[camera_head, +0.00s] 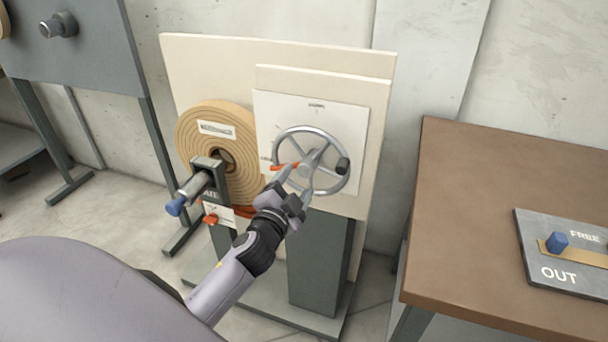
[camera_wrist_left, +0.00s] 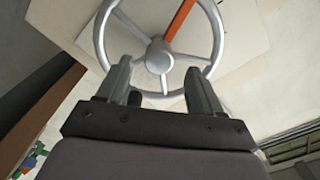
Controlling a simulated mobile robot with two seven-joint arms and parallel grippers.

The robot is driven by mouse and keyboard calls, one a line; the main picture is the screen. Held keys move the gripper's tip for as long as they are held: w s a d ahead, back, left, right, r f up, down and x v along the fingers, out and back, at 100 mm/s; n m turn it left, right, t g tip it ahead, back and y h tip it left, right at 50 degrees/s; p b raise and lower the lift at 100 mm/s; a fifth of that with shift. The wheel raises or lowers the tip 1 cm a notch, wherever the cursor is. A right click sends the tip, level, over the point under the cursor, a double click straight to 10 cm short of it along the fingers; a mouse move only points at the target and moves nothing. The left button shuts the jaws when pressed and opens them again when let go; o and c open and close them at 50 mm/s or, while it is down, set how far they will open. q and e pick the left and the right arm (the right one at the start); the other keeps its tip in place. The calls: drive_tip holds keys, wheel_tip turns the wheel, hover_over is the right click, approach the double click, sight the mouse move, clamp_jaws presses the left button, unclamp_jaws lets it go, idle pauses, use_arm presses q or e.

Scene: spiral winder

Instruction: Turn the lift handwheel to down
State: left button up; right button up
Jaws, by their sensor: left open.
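The lift handwheel (camera_head: 341,140) is a grey spoked wheel on a white plate (camera_head: 359,113) on the cream panel. One spoke is orange and points left in the head view. A dark knob (camera_head: 343,165) sits on its right rim. Small labels at the plate's top and left are too small to read. My left gripper (camera_head: 293,184) is at the wheel's lower left, its fingers apart. In the left wrist view the wheel (camera_wrist_left: 218,38) lies ahead, with its lower rim between the open fingers (camera_wrist_left: 160,88). I cannot tell whether they touch it. My right gripper is not in view.
Left of the wheel is a tan spiral coil (camera_head: 196,122) with a blue-tipped crank (camera_head: 190,190) projecting toward me. A brown table (camera_head: 500,200) stands at right, bearing a panel (camera_head: 550,276) marked FREE and OUT with a blue knob (camera_head: 557,242). Floor shows between panel and table.

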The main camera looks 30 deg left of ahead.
sight(303, 172)
use_arm(q)
drive_tip(key=shift+x, duration=2.15)
drive_tip(key=shift+d, duration=0.1)
clamp_jaws()
